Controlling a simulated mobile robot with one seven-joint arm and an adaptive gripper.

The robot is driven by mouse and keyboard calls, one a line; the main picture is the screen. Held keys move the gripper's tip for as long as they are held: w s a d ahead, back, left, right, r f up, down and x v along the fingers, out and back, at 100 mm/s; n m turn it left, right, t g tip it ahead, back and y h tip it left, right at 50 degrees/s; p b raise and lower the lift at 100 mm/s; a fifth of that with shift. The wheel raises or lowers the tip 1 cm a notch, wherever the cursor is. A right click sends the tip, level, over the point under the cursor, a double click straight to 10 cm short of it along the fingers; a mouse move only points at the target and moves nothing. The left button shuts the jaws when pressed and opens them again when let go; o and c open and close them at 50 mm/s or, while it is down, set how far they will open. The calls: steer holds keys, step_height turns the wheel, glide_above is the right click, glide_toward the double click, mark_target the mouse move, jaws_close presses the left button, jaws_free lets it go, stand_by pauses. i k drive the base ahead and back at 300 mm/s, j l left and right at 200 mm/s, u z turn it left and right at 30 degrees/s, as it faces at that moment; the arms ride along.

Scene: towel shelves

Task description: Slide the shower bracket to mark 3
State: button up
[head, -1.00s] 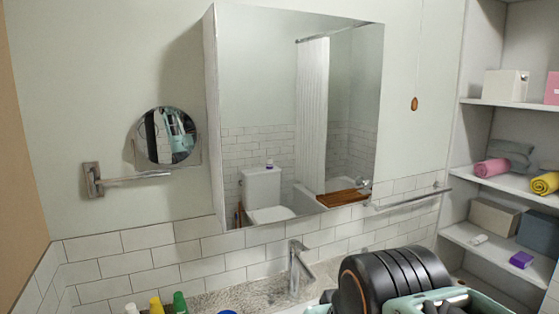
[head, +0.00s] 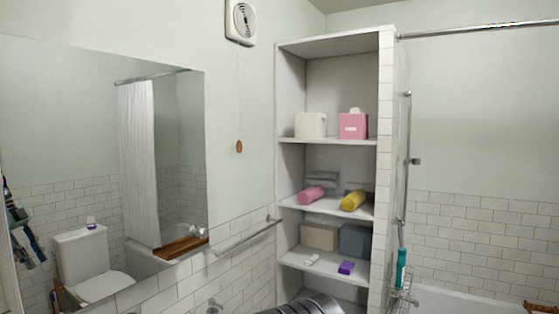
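A vertical shower rail (head: 405,190) runs along the wall just right of the shelf unit's tiled end. A small bracket (head: 414,161) sticks out from the rail at about the middle of its height. No numbered marks can be made out on the rail at this distance. My gripper is not in view; only a dark part of my arm shows at the bottom edge.
A tall shelf unit (head: 386,170) with towels and boxes stands left of the rail. A teal bottle (head: 400,268) stands in a wire rack (head: 400,298) below the rail. A bathtub (head: 470,301) lies at the right, under a curtain rod (head: 470,29).

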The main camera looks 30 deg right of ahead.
mark_target(406, 162)
steer(key=z, duration=1.7)
steer(key=i+l, duration=0.15)
steer(key=i, duration=0.35)
steer(key=i+l, duration=0.2)
steer(key=i, duration=0.35)
steer(key=i+l, duration=0.15)
steer(key=i, duration=0.35)
